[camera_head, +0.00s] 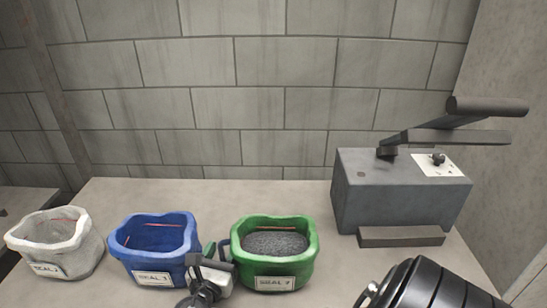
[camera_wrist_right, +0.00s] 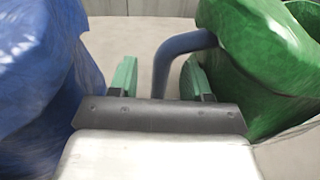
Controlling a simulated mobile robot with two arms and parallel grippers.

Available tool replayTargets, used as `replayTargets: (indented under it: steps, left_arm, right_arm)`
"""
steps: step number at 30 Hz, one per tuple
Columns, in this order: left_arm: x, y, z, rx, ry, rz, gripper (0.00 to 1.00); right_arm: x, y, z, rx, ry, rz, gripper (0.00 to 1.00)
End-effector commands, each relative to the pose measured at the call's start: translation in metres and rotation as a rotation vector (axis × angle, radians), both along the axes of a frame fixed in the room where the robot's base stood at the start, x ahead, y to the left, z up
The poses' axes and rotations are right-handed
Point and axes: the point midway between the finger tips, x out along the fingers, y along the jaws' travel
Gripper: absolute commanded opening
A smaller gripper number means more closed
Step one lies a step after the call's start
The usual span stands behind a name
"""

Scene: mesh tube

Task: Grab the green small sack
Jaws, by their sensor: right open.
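The green small sack (camera_head: 307,262) stands on the table, open at the top and filled with dark grey granules, with a white label on its front. In the right wrist view the green sack (camera_wrist_right: 240,55) is at the right. A blue-grey curved handle (camera_wrist_right: 188,41) runs from its side down between my fingers. My right gripper (camera_head: 216,256) is low between the blue and green sacks. In its wrist view the green-padded fingers (camera_wrist_right: 158,82) stand apart on either side of the handle. The handle's lower end is hidden behind the gripper. My left gripper is not in view.
A blue sack (camera_head: 123,258) stands close on the gripper's left, and a whitish sack (camera_head: 84,256) stands further left. A grey machine with a lever (camera_head: 400,205) stands at the right. The table (camera_head: 250,195) behind the sacks is clear up to the block wall (camera_head: 230,110).

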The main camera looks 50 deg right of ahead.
Motion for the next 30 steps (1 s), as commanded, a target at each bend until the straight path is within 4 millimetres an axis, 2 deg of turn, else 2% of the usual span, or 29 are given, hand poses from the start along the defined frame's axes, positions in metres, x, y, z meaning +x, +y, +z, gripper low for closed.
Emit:
replayTargets:
  steps: [6, 8, 16, 30]
  left_arm:
    - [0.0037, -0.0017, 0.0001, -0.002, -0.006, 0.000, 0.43]
    - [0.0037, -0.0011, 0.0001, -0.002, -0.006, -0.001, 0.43]
    - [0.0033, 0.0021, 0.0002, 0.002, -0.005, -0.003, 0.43]
    - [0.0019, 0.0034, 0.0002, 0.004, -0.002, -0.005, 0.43]
  right_arm:
    - [0.0005, -0.0007, -0.0003, 0.000, 0.000, 0.000, 0.48]
    - [0.0005, -0.0006, -0.0003, 0.000, 0.000, 0.000, 0.41]
    - [0.0003, -0.0005, -0.0004, 0.000, 0.000, 0.000, 0.00]
    - [0.0005, -0.0007, 0.0011, -0.003, -0.001, 0.000, 0.00]
